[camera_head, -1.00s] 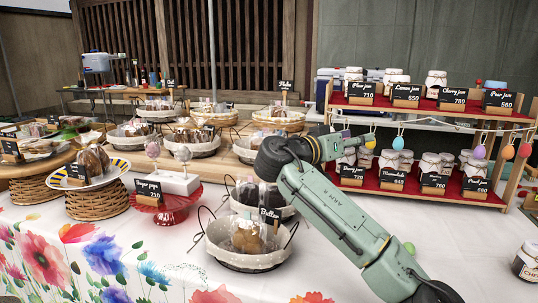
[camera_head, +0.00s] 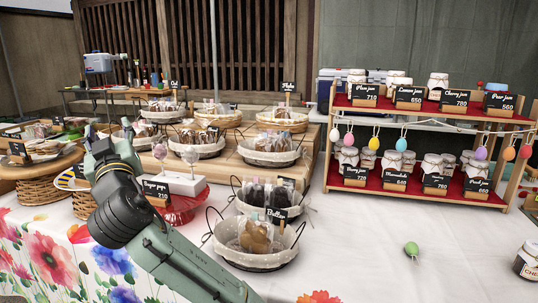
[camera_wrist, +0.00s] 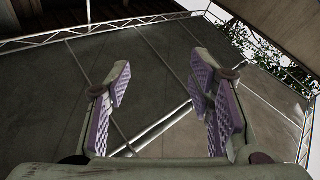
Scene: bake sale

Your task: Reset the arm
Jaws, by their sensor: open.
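My arm (camera_head: 185,265) rises from the lower middle of the head view and leans up to the left. My gripper (camera_head: 102,136) is at its end, raised over the left part of the table, fingers pointing up. In the wrist view my gripper (camera_wrist: 163,90) is open, with its two purple-padded fingers wide apart and nothing between them.
Close to the arm are the red stand (camera_head: 182,212) with cake pops and a basket (camera_head: 255,260) of bagged cookies. Other baskets stand behind on wooden steps. A jam shelf (camera_head: 420,189) is at right.

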